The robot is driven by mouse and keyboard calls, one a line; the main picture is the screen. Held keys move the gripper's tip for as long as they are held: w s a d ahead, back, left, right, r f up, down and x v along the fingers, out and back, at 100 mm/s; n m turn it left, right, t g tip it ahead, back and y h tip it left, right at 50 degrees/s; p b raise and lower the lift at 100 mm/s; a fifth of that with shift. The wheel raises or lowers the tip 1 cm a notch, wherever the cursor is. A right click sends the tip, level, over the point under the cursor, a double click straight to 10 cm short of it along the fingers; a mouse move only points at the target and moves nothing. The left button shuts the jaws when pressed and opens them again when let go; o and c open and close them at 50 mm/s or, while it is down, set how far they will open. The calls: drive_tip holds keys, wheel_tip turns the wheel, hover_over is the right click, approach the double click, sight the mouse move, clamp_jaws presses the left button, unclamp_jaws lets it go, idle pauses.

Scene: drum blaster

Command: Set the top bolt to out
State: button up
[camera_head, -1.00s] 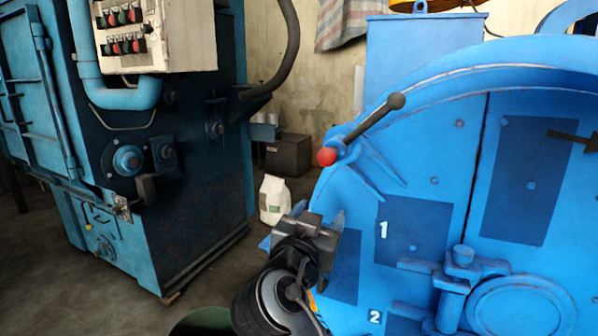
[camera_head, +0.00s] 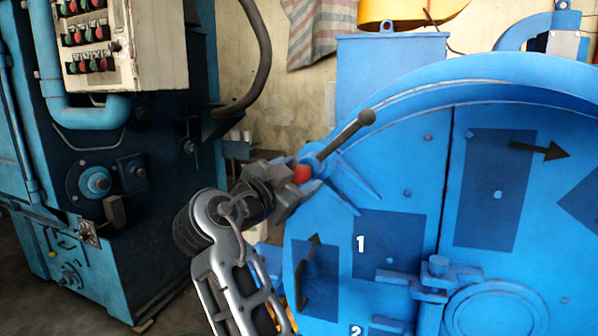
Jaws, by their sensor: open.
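The top bolt (camera_head: 345,135) sits at the upper left rim of the blue drum door (camera_head: 400,190). It is a dark lever with a round black knob (camera_head: 367,117) at its upper right end and a red ball (camera_head: 302,174) at its lower left end. My gripper (camera_head: 306,178) is open at the red ball, with its fingers on either side of it. Whether the fingers touch the ball I cannot tell. My gripper hides the part of the drum's edge behind it.
A blue machine with a control box (camera_head: 105,45) stands at the left. The door's round hub and latch (camera_head: 440,275) stick out at lower right. Dark panels marked 1 and 2 and black arrows (camera_head: 540,150) are on the door. Some floor shows between the machines.

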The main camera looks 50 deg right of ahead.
drive_tip(key=shift+d, duration=0.55)
clamp_jaws()
